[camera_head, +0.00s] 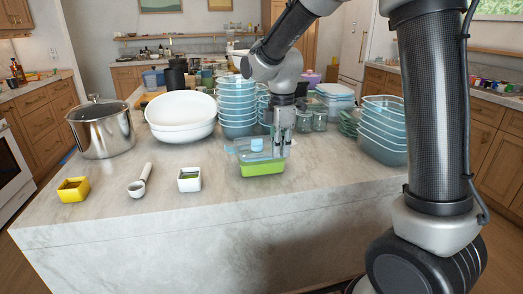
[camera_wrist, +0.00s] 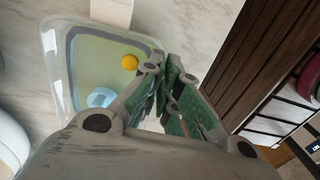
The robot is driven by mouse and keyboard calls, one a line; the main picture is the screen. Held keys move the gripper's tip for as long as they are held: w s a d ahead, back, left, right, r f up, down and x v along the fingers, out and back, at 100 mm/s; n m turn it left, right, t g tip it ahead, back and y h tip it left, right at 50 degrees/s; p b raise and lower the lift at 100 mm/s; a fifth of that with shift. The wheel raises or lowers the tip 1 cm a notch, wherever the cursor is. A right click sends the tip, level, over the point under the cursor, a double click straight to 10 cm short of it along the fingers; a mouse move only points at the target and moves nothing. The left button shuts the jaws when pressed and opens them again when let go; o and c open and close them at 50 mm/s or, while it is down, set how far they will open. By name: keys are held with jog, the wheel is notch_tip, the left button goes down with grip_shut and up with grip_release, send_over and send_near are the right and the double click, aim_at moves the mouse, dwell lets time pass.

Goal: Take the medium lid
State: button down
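A translucent blue-grey lid (camera_head: 241,148) lies over the green container (camera_head: 262,169) near the front of the island, jutting past it on the left. It looks slightly raised and tilted. In the wrist view the lid (camera_wrist: 57,75) fills the left, with a grey-blue border. My gripper (camera_head: 281,151) points down at the lid's right side. In the wrist view its fingertips (camera_wrist: 165,75) are close together at the lid's right edge, seemingly pinching it. The exact contact is partly hidden by the fingers. A yellow ball (camera_wrist: 130,62) and a light-blue round thing (camera_wrist: 100,97) show within the lid's outline.
Stacked blue containers (camera_head: 237,105) stand behind, and more (camera_head: 382,130) to the right. White bowls (camera_head: 181,112) and a steel pot (camera_head: 104,129) are at left. A small white box (camera_head: 189,179), a scoop (camera_head: 139,184) and a yellow box (camera_head: 73,190) line the front. The front right counter is clear.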

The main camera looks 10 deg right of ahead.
jog(key=shift+r, duration=1.9)
